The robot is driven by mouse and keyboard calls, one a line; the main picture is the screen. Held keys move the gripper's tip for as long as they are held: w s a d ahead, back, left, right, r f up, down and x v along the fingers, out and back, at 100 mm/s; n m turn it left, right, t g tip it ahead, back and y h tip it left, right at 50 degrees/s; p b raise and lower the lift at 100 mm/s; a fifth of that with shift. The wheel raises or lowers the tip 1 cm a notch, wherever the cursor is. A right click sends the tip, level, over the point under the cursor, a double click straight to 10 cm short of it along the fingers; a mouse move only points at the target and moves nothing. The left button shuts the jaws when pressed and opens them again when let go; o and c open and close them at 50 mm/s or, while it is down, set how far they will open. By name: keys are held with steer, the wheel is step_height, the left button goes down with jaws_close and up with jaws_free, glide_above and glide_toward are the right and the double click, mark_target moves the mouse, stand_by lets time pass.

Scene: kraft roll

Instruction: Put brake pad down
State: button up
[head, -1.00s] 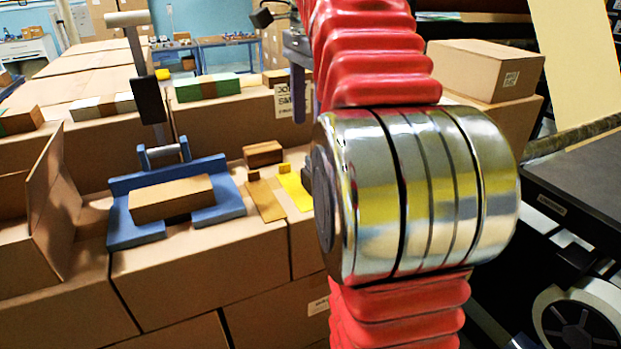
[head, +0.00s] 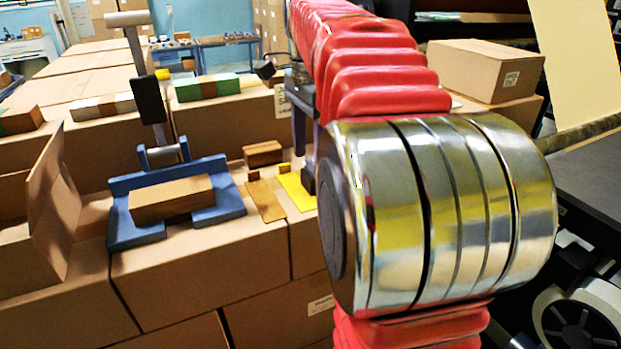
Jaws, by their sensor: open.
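A hinged lever with a black pad (head: 149,101), which I take for the brake pad, stands nearly upright on a blue base (head: 233,205). The pad is raised, well clear of the brown block (head: 172,199) that sits in the base. A pale grey crossbar handle (head: 128,19) tops the lever. My gripper (head: 289,118) is open, to the right of the lever and apart from it. It is partly hidden behind my red-sleeved arm. Its jaws look empty, with one dark tip beside the green-banded stack and a lower dark part near the yellow card.
A yellow card (head: 297,190), a tan card (head: 265,200) and a small brown block (head: 263,153) lie right of the base. An open carton flap (head: 52,205) stands at left. My arm hides much of the right side.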

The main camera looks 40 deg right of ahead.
mark_target(310, 171)
steer(key=shift+f, duration=0.15)
steer(key=shift+f, duration=2.5)
steer(key=shift+d, duration=0.1)
steer(key=shift+c, duration=0.6)
steer(key=c, duration=1.2)
steer(key=shift+r, duration=0.15)
step_height(310, 171, up, 9)
steer(key=shift+r, duration=0.4)
